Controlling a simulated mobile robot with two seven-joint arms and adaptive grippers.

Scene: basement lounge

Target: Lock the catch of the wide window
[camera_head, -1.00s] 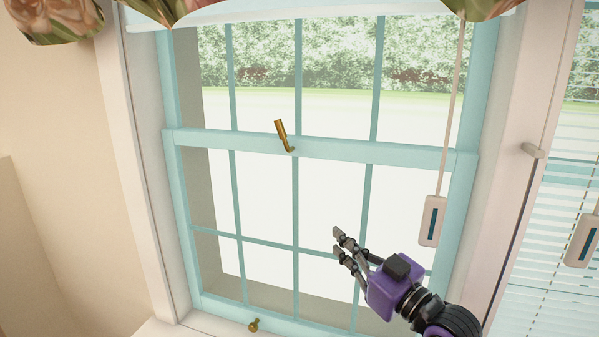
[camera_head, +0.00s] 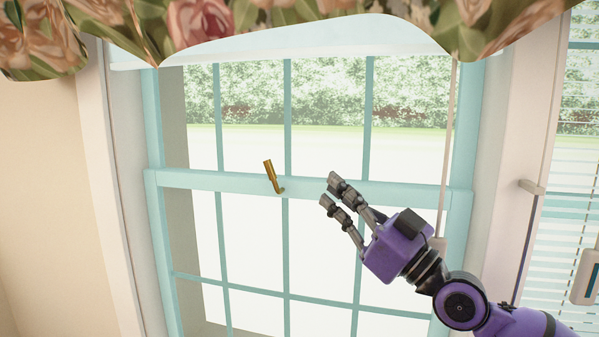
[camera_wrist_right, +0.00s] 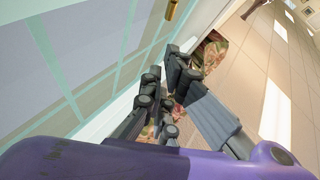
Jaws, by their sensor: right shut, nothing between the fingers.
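The wide window (camera_head: 210,183) has a teal frame with a middle rail and thin bars. Its brass catch (camera_head: 271,174) sits on the middle rail, its handle tilted up and to the left. The catch's brass end also shows at the top of the right wrist view (camera_wrist_right: 173,9). My right gripper (camera_head: 328,191) is to the right of the catch at about rail height in the head view, apart from it. Its fingers are shut with nothing between them, and point up and left. My left gripper is not in view.
A flowered valance (camera_head: 300,22) hangs across the top of the window. A pull cord (camera_head: 449,140) hangs at the window's right, partly behind my right arm. Another window with blinds (camera_head: 555,200) stands at the far right, with a cord handle (camera_head: 586,277).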

